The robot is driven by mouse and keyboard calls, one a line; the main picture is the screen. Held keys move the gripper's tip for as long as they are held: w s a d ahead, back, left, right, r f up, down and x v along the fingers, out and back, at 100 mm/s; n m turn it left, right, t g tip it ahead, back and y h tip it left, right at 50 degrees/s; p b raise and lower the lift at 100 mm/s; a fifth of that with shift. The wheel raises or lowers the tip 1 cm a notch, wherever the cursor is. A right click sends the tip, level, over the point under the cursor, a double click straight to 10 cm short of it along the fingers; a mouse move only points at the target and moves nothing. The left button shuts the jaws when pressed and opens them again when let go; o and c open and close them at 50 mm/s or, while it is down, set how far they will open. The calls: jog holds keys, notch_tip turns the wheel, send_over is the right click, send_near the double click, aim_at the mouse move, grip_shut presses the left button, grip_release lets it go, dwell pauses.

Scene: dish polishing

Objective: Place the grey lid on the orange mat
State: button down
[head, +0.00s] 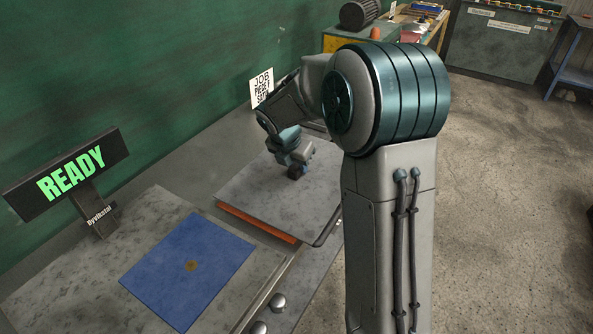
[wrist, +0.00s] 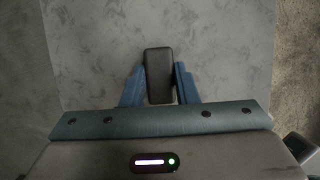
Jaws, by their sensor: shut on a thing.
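The grey lid (head: 246,188) is a broad, flat, mottled grey plate near the middle of the head view. Its dark handle (wrist: 158,62) stands up between my blue fingers in the wrist view. My gripper (head: 297,170) is above the lid and shut on this handle. A strip of the orange mat (head: 255,223) shows along the lid's near edge; the lid hides the rest. I cannot tell whether the lid touches the mat or hangs just above it. My arm covers the lid's right side in the head view.
A blue mat (head: 205,255) with a brown spot lies on the grey bench at the left. A READY sign (head: 72,172) stands behind it by the green wall. A white job card (head: 261,88) is behind the lid. Round knobs (head: 278,302) line the bench front.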

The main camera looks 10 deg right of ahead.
jog(key=shift+f, duration=1.25)
jog(key=shift+f, duration=0.15)
jog(key=c, duration=1.1)
grip_release()
